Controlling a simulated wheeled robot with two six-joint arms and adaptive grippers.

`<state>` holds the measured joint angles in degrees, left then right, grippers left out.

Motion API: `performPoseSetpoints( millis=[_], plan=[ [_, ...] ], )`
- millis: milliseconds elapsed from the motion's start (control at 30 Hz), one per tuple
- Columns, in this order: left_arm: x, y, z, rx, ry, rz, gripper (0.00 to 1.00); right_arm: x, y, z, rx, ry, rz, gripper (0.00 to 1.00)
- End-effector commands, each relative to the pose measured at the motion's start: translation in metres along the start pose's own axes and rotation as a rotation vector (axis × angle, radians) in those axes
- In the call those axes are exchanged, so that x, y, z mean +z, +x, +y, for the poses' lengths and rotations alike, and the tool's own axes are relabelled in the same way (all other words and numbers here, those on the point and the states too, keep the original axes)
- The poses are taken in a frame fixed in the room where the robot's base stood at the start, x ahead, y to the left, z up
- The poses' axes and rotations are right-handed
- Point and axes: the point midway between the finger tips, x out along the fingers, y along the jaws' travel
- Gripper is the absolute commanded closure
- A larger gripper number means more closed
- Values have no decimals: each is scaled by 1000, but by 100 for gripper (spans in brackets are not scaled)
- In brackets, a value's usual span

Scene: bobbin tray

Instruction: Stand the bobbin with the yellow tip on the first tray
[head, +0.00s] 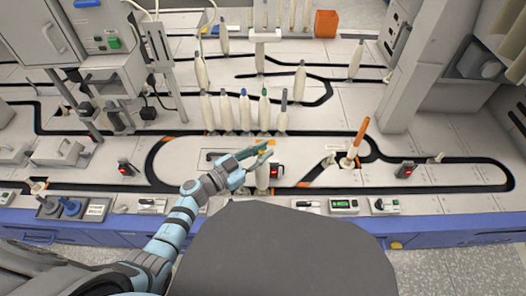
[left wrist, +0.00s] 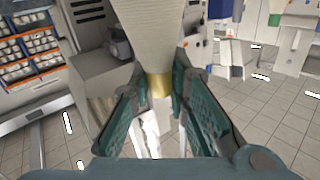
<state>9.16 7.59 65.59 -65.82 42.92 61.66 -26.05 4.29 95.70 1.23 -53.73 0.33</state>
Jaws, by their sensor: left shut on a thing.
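My left gripper (head: 266,149) is shut on a cream bobbin (head: 262,174) near its top end. The bobbin hangs upright at the front stretch of the black track, and a bit of yellow shows at the fingers. In the left wrist view the fingers (left wrist: 158,88) close on the yellow tip (left wrist: 159,84), with the cream body (left wrist: 150,32) beyond. I cannot tell whether the bobbin's lower end touches anything, and any tray under it is hidden. My right gripper is not in view.
Several standing bobbins, with blue (head: 244,108) and green (head: 264,108) tips among them, line the track behind the gripper. A tilted orange stick (head: 358,138) stands to the right. A grey pillar (head: 415,70) rises beyond.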

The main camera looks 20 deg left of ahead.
Motion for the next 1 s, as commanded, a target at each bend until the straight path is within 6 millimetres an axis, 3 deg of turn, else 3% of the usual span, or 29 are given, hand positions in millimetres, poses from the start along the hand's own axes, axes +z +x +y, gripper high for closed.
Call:
performPoseSetpoints(
  millis=[300, 333, 400, 733, 1000],
  plan=[
    [7, 0, 1, 0, 1, 1, 100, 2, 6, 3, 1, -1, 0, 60],
    [7, 0, 1, 0, 1, 1, 83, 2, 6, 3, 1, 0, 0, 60],
    [6, 0, 1, 0, 1, 1, 76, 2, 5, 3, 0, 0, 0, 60],
    [6, -3, 1, 0, 0, -1, 76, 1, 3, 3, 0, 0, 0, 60],
    [5, -33, 1, 0, 0, -2, 76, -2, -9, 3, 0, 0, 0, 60]
  ],
)
